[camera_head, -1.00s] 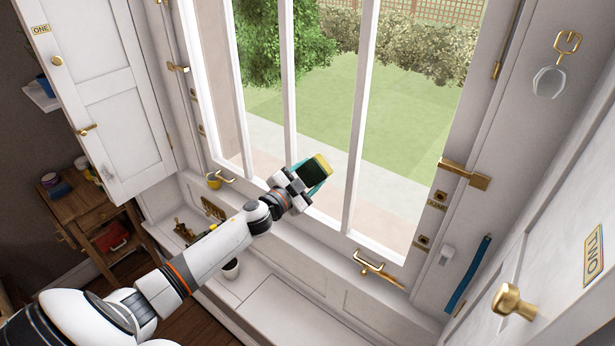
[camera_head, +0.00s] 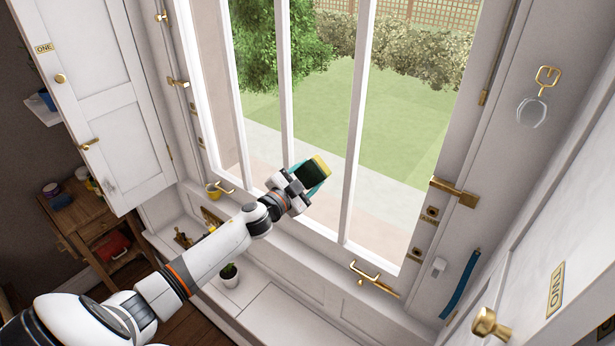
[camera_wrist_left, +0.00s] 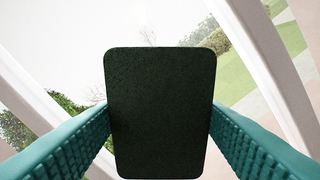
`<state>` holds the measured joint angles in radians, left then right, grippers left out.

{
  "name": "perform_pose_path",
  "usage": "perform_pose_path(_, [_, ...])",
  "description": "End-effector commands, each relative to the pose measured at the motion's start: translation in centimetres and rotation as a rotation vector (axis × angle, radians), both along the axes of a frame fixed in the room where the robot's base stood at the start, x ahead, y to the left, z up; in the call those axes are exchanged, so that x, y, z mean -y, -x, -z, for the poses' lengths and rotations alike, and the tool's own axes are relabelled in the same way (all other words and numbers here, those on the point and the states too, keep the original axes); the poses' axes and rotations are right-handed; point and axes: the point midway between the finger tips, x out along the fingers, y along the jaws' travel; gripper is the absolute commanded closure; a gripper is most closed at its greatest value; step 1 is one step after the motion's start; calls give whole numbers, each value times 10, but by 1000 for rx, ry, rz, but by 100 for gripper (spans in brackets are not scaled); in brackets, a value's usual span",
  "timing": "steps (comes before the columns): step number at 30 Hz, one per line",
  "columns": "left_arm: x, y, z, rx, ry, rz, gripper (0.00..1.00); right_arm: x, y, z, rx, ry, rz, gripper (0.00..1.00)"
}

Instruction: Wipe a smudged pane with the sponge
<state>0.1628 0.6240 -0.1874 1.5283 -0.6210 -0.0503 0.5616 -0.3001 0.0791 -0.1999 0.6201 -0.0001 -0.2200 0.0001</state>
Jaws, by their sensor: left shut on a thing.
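The sponge (camera_head: 313,170), dark green on one face with a yellow side, is held in my left gripper (camera_head: 308,177) in front of the lower middle of the window. In the left wrist view the sponge's dark face (camera_wrist_left: 160,112) fills the middle, between two teal ribbed fingers. The window (camera_head: 330,100) has tall panes between white bars. A whitish haze shows over the glass at the upper left of the wrist view (camera_wrist_left: 110,30). I cannot tell whether the sponge touches the glass. My right gripper is not in view.
A white shutter (camera_head: 105,110) marked ONE stands open at left, another panel (camera_head: 550,260) with a brass knob at right. Brass latches (camera_head: 455,192) and a handle (camera_head: 365,270) sit on the frame.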

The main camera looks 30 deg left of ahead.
Motion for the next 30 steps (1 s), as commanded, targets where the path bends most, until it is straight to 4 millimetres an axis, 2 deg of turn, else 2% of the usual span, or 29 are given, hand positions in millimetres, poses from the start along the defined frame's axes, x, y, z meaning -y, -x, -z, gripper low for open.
perform_pose_path(10, [13,-2,3,0,2,0,61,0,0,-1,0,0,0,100])
perform_pose_path(24, [12,0,42,-2,2,0,61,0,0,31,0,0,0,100])
perform_pose_path(30, [9,-1,42,-1,0,-1,61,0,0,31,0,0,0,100])
